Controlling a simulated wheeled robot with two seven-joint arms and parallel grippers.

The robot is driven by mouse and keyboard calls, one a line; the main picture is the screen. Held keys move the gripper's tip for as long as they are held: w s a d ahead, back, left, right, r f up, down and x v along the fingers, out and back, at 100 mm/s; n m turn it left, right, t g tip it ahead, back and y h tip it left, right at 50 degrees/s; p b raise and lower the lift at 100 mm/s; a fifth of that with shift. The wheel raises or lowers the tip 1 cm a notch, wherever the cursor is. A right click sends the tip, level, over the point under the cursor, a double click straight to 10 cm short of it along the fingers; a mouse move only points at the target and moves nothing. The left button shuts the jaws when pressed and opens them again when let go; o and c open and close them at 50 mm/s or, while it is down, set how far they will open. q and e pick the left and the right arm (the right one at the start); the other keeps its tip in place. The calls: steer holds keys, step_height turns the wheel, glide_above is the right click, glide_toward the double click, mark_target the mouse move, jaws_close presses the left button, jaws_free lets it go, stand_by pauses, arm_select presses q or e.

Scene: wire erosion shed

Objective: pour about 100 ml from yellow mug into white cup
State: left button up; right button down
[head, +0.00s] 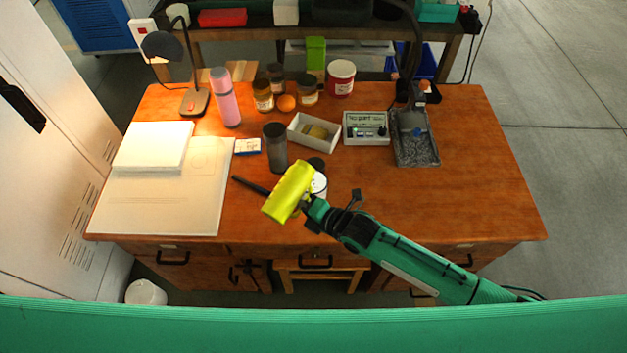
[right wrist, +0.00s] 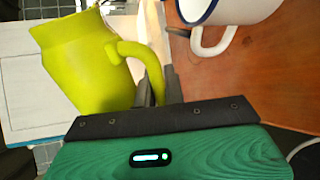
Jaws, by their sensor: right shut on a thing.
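The yellow mug (head: 287,190) is held above the front middle of the table and looks tilted in the head view. It is a jug-like mug with a lip and a side handle in the right wrist view (right wrist: 88,62). My right gripper (head: 306,203) is shut on the mug, with its fingers at the handle (right wrist: 158,88). The white cup (head: 319,184) is just right of the mug, partly hidden by it and the gripper. In the right wrist view the cup (right wrist: 235,10) shows a dark blue rim and a handle. No liquid is visible. My left gripper is not in view.
A dark grey cylinder (head: 275,150) stands close behind the mug, and a dark rod (head: 250,185) lies left of it. A white tray (head: 300,124) and a grey device (head: 366,136) stand farther back. Papers (head: 165,200) cover the left side. The table's right front is clear.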

steer(key=shift+s+a+m+y, duration=0.15)
steer(key=shift+s+m+y, duration=0.1)
steer(key=shift+m+y, duration=0.05)
stand_by(0.9)
steer(key=w+n, duration=0.1)
steer(key=n, duration=0.1)
steer(key=d+n+t+h, duration=0.1)
steer(key=n, duration=0.1)
steer(key=shift+w+d+r+t, duration=0.1)
steer(key=shift+w+r+t, duration=0.05)
steer(key=shift+w+t, duration=0.2)
stand_by(2.0)
